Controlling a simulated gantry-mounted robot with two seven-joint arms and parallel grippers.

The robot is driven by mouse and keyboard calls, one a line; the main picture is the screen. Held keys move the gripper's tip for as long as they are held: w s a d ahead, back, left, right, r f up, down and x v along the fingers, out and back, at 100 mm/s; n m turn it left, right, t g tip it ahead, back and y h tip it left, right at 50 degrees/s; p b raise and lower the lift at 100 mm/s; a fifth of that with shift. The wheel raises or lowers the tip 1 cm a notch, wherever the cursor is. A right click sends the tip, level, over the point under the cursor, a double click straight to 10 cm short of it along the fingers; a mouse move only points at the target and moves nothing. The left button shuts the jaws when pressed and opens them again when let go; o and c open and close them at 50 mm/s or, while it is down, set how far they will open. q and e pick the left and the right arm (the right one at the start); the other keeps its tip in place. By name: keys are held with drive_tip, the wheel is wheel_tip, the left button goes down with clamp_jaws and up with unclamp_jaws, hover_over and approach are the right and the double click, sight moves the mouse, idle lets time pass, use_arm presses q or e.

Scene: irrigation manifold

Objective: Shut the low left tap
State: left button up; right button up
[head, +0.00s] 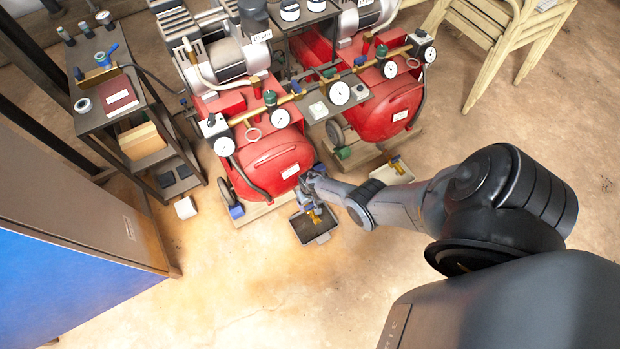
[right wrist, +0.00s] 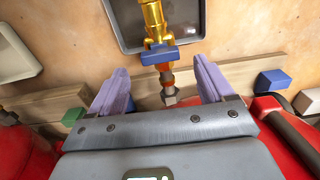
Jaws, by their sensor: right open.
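The low left tap is brass with a blue handle; it juts from the foot of the left red compressor. In the right wrist view its blue handle (right wrist: 159,54) lies crosswise to the pipe, with the brass spout (right wrist: 153,17) beyond it. In the head view the brass of the tap (head: 314,216) shows over a dark drip tray (head: 319,234). My right gripper (head: 309,187) is at this tap, partly hidden. In the right wrist view its fingers (right wrist: 160,66) are open, one on each side of the pipe, apart from the handle. My left gripper is not in view.
Another brass tap (head: 396,167) sits over a pale tray at the right. A dark shelf cart (head: 140,105) stands left. The front floor is clear.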

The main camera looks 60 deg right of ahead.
sight(311, 206)
wheel_tip(311, 206, up, 7)
drive_tip(key=p, duration=0.5)
drive_tip(key=shift+s, duration=0.2)
